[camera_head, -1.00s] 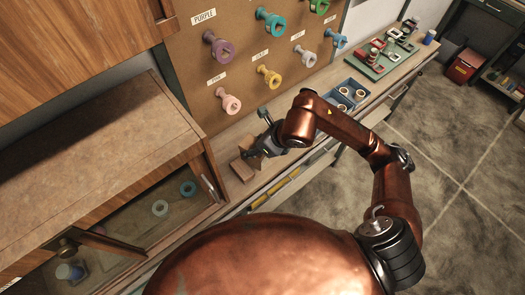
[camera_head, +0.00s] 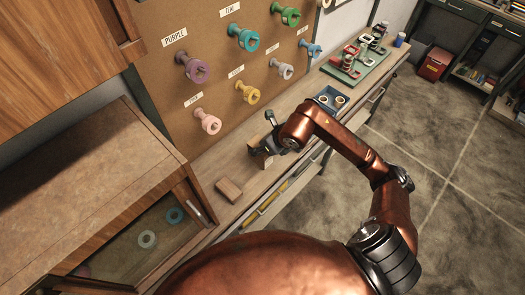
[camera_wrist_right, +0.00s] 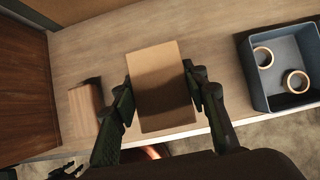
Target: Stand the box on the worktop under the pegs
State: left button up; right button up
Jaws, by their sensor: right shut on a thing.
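The brown cardboard-coloured box (camera_wrist_right: 160,84) sits between the fingers of my right gripper (camera_wrist_right: 160,92) in the right wrist view. The gripper is shut on it. I cannot tell whether the box touches the worktop. Pegs with spools stick out above it, among them pink (camera_head: 207,121), yellow (camera_head: 247,92) and grey (camera_head: 281,69).
A small brown block (camera_head: 229,190) lies on the worktop left of the gripper. A blue tray (camera_head: 318,99) with tape rolls stands to the right, before a green rack (camera_head: 352,75). A wooden cabinet (camera_head: 95,190) bounds the left side.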

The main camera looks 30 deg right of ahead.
jog(key=shift+w+d+f, duration=0.35)
jog(key=shift+d+f, duration=0.2)
jog(key=shift+f, duration=0.2)
jog(key=shift+w+d+f, duration=0.1)
jog(key=shift+d+f, duration=0.1)
jog(key=shift+f, duration=1.55)
jog(key=shift+f, duration=0.1)
jog(key=o, duration=1.2)
jog(key=shift+o, duration=0.2)
jog(key=v, duration=1.2)
jog(key=shift+p, duration=0.3)
